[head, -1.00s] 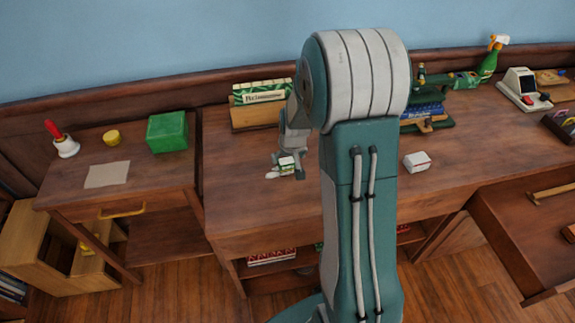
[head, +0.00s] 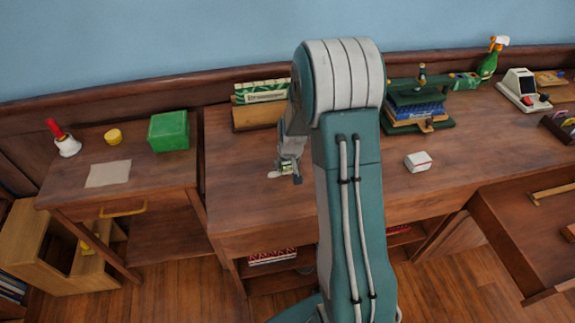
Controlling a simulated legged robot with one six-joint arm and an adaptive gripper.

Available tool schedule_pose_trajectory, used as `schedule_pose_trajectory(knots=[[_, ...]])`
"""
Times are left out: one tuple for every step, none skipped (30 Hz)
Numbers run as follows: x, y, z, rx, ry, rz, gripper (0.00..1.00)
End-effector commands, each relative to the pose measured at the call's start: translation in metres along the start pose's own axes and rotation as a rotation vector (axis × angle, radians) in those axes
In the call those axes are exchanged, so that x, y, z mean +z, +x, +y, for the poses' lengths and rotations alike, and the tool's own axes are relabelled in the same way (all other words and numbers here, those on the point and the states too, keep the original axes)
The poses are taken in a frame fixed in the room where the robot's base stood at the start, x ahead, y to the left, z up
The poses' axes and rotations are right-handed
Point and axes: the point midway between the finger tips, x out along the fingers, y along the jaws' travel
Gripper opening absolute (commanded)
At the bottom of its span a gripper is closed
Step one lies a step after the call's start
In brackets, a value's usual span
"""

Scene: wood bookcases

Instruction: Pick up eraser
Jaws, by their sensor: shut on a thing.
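The eraser (head: 275,175) is a small, pale item with some green on it, at the left-middle of the long wooden desk (head: 240,205). My gripper (head: 286,174) points down at the desk top and is shut on the eraser. The fingers hide most of it, and only a pale edge shows at the left. I cannot tell whether the eraser still touches the desk. My arm stands in front and hides part of the desk.
A book rack (head: 262,116) stands behind my gripper. A green press with books (head: 417,112) is at the back right. A side table with a green box (head: 169,131) is left. The desk around my gripper is clear.

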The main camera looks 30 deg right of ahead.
Motion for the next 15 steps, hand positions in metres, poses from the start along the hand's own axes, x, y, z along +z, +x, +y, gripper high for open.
schedule_pose_trajectory(knots=[[0.001, 0.001, 0.000, 0.000, 0.000, -0.003, 0.18], [0.001, 0.001, 0.000, 0.000, 0.000, -0.003, 0.18], [0.001, 0.001, 0.000, 0.000, 0.000, -0.003, 0.18], [0.001, 0.001, 0.000, 0.000, 0.000, -0.003, 0.18], [0.001, 0.000, 0.000, 0.000, 0.000, -0.003, 0.18], [0.000, -0.001, 0.000, 0.000, 0.000, -0.003, 0.18], [0.000, -0.002, 0.000, 0.000, 0.000, -0.002, 0.18], [-0.001, -0.004, 0.000, 0.000, 0.000, -0.002, 0.18], [-0.002, -0.007, 0.000, 0.000, 0.000, -0.001, 0.18], [-0.003, -0.011, 0.000, 0.000, -0.001, 0.000, 0.18], [-0.004, -0.014, 0.000, 0.000, -0.001, 0.001, 0.18], [-0.006, -0.019, 0.000, 0.000, -0.001, 0.002, 0.18], [-0.007, -0.024, 0.000, 0.000, 0.000, 0.002, 0.18], [-0.009, -0.028, 0.000, 0.000, 0.000, 0.003, 0.18], [-0.009, -0.034, 0.001, 0.001, 0.001, 0.002, 0.18]])
